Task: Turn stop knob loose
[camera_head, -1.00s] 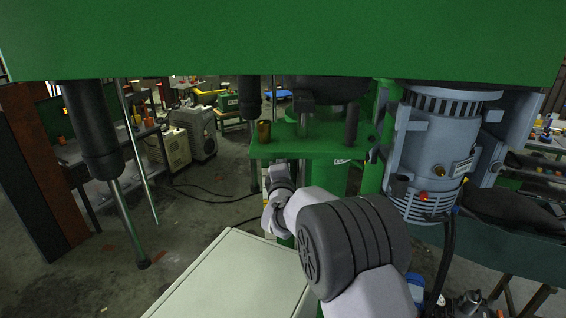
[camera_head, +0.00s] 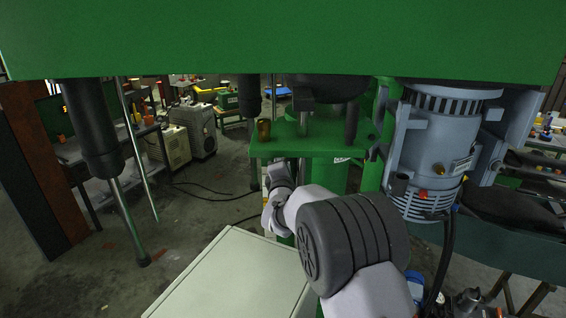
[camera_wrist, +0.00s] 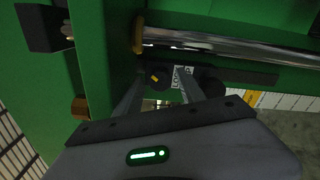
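In the wrist view a small dark knob (camera_wrist: 157,76) with an orange mark, which looks like the stop knob, sits on the green machine body. A small white label with dark print (camera_wrist: 182,77) is just right of it. My gripper (camera_wrist: 161,82) points at the knob with its two fingers spread. The knob shows between the fingertips, and I cannot tell whether either finger touches it. In the head view my arm reaches below the green plate (camera_head: 290,144); the fingers and the knob are hidden there.
A shiny metal rod (camera_wrist: 230,45) crosses above the fingers in the wrist view. A dark rounded part (camera_wrist: 213,87) sits close to the right finger. The blue-grey motor (camera_head: 435,150) stands right of my arm. A pale flat-topped box (camera_head: 235,280) is at the lower middle.

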